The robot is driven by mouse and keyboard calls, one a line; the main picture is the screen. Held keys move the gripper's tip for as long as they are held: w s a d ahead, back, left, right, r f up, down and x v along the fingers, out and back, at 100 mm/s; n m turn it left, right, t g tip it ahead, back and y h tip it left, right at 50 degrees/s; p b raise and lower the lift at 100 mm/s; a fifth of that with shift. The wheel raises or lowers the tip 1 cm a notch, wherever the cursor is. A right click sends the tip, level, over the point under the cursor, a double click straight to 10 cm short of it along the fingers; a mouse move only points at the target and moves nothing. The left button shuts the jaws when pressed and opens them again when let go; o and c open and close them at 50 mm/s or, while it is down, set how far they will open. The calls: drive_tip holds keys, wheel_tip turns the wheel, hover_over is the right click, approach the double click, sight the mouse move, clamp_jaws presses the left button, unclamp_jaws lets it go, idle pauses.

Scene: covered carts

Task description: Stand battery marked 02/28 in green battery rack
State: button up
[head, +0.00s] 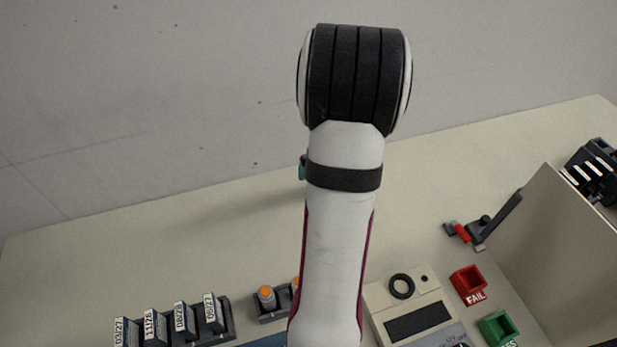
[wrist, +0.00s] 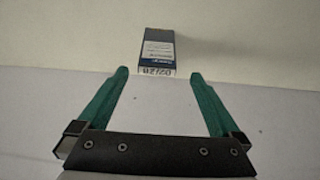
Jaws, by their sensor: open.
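In the wrist view, a dark blue battery (wrist: 158,46) sits on the pale surface just beyond my fingertips. A white strip on its near end reads 02/28, upside down in this view. My gripper (wrist: 158,75) has two teal fingers spread apart, with nothing held between them; the battery lies in line with the gap. In the head view my arm hides the gripper except for a small teal bit (head: 302,168), and the 02/28 battery is hidden. I cannot make out a green battery rack in either view.
A dark rack (head: 222,334) at the lower left holds several date-marked batteries. Right of it stands a holder with orange-topped cylinders (head: 266,297). A tester (head: 405,305), a red FAIL bin (head: 468,283), a green bin (head: 498,328) and an upright panel (head: 560,260) are at right. The back left is clear.

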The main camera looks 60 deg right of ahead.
drive_tip(key=x, duration=0.8)
drive_tip(key=shift+d+f, duration=0.1)
drive_tip(key=shift+d, duration=0.2)
clamp_jaws()
